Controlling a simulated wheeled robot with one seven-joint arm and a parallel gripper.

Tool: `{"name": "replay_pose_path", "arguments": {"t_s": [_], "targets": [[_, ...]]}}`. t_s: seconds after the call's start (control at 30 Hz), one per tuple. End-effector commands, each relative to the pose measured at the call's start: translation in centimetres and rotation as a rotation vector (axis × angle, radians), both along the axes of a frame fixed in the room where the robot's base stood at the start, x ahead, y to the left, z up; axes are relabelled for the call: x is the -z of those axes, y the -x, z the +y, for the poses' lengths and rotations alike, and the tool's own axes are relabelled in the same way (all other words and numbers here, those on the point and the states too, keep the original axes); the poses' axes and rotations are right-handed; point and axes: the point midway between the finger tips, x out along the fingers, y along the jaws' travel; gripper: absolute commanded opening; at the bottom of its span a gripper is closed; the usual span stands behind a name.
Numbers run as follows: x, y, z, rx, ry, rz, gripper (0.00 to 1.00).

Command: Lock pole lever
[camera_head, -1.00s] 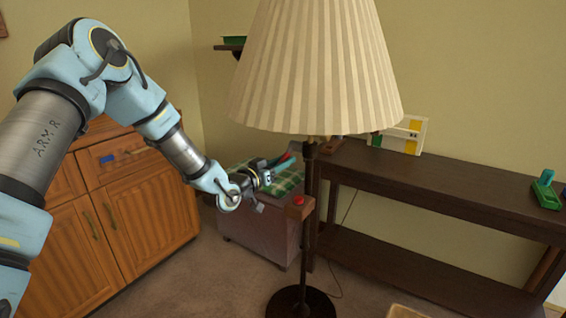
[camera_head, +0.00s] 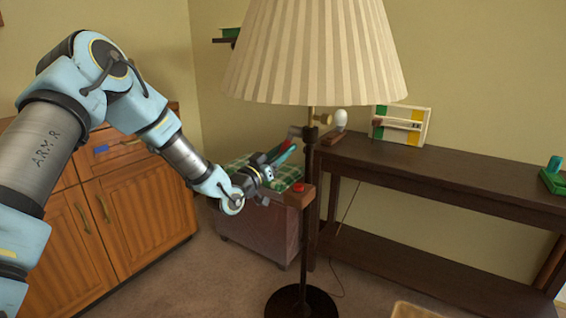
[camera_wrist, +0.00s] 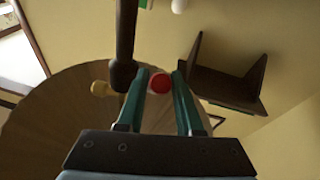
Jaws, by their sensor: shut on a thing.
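The floor lamp has a dark pole (camera_head: 304,235) and a pleated cream shade (camera_head: 315,50). A dark collar (camera_head: 310,135) sits on the pole below the shade, and a small red lever end (camera_head: 293,132) shows at its left. My gripper (camera_head: 290,150), with teal fingers, reaches up to it from the left. In the wrist view, a round red knob (camera_wrist: 160,83) is between the fingertips of my gripper (camera_wrist: 160,80), and the jaws are shut on it. The collar (camera_wrist: 123,75) and pole are just left of the fingers there. The lever's shaft is mostly hidden.
A dark console table (camera_head: 450,182) stands right and behind, a wooden cabinet (camera_head: 145,215) left. A chest with a green checked cloth (camera_head: 235,172) is behind my gripper.

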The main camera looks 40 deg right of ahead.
Motion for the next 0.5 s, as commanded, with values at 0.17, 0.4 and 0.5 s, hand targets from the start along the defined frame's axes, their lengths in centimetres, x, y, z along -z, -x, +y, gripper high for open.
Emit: {"name": "replay_pose_path", "arguments": {"t_s": [0.17, 0.4, 0.5], "targets": [[1.17, -0.15, -0.44, -0.001, 0.087, -0.024, 0.00], [0.99, -0.26, -0.76, -0.002, 0.165, -0.044, 0.00], [0.80, -0.26, -0.78, -0.002, 0.176, -0.047, 0.00]]}}
